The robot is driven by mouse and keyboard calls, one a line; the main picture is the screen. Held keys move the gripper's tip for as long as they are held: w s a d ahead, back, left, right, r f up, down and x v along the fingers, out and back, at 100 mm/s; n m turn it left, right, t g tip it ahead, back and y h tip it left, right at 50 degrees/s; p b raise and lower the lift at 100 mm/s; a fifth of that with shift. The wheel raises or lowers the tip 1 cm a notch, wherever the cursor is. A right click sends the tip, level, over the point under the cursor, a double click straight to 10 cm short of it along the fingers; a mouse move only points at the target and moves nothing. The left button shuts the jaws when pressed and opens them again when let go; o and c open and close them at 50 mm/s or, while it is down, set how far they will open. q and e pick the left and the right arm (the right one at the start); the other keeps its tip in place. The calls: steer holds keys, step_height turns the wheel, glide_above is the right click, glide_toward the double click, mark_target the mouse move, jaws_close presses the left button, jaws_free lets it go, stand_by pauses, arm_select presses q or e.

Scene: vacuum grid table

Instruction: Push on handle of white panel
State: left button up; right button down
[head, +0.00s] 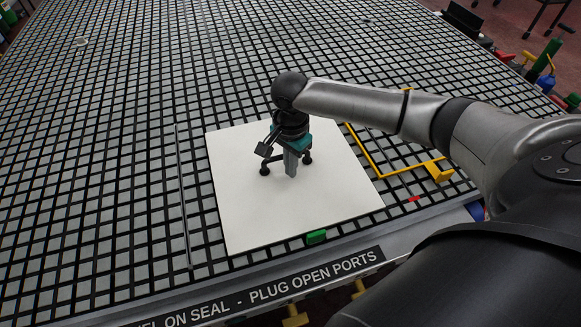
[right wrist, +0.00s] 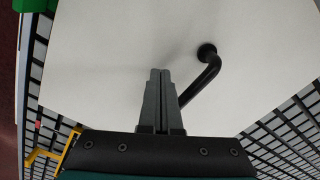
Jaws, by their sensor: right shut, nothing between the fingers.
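The white panel (head: 238,205) lies flat on the black grid table near its front edge. It fills much of the right wrist view (right wrist: 110,50). A black bar handle (head: 265,170) stands on the panel, its middle hidden behind my right gripper. In the right wrist view one curved end of the handle (right wrist: 209,65) shows right of the fingers, and the rest is hidden behind them. My right gripper (head: 291,172) points down at the handle. Its grey fingers (right wrist: 160,72) are shut and empty. I cannot tell whether they touch the handle. My left gripper is not in view.
Yellow angled bars (head: 375,165) lie right of the panel. A green block (head: 316,236) sits at its front edge, and also shows in the right wrist view (right wrist: 35,5). A thin rail (head: 183,195) runs along its left. The grid (head: 100,150) farther left is mostly clear.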

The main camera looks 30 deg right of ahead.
steer(key=shift+w+d, duration=0.25)
steer(key=shift+w, duration=0.85)
steer(key=shift+w+d+r+p, duration=0.1)
steer(key=shift+w+r+p, duration=0.15)
steer(key=shift+p, duration=3.4)
stand_by(3.2)
